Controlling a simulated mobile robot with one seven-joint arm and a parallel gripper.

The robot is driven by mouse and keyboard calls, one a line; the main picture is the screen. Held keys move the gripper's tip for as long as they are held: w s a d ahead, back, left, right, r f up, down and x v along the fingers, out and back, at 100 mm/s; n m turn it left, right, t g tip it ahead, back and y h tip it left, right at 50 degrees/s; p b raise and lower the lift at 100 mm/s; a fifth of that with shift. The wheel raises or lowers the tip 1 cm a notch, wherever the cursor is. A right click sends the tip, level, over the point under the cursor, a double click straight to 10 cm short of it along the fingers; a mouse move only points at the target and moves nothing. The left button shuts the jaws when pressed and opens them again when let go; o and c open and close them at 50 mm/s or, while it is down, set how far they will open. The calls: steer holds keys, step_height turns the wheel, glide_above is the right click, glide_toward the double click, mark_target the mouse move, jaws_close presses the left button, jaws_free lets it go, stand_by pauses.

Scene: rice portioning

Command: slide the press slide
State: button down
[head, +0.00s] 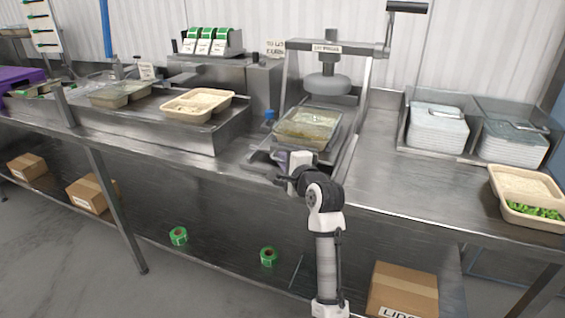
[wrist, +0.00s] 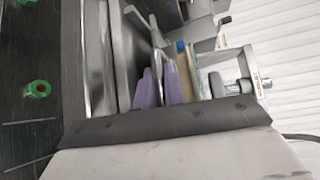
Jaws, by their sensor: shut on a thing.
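The press (head: 325,48) stands at the back middle of the steel counter, with a crank at its top right and a round grey press head (head: 326,84) raised above a tray. The tray (head: 308,127) looks film-covered and lies on the press slide (head: 256,163), which juts toward the counter's front. My gripper (head: 281,157) is at the slide's front end, shut on it. In the wrist view, turned sideways, the purple fingers of my gripper (wrist: 158,88) stand close together at the slide.
Stacked white trays (head: 437,130) stand in a rack to the right. A beige tray of rice and green pieces (head: 530,195) is at the right edge. Another beige tray (head: 198,105) sits left on a raised shelf. Counter between press and racks is clear. Boxes (head: 404,290) stand below.

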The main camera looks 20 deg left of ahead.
steer(key=c, duration=1.5)
jaws_free()
steer(key=shift+s, duration=0.1)
steer(key=b+v, duration=0.2)
steer(key=v, duration=1.1)
steer(key=shift+s+d, duration=0.25)
steer(key=shift+d, duration=0.05)
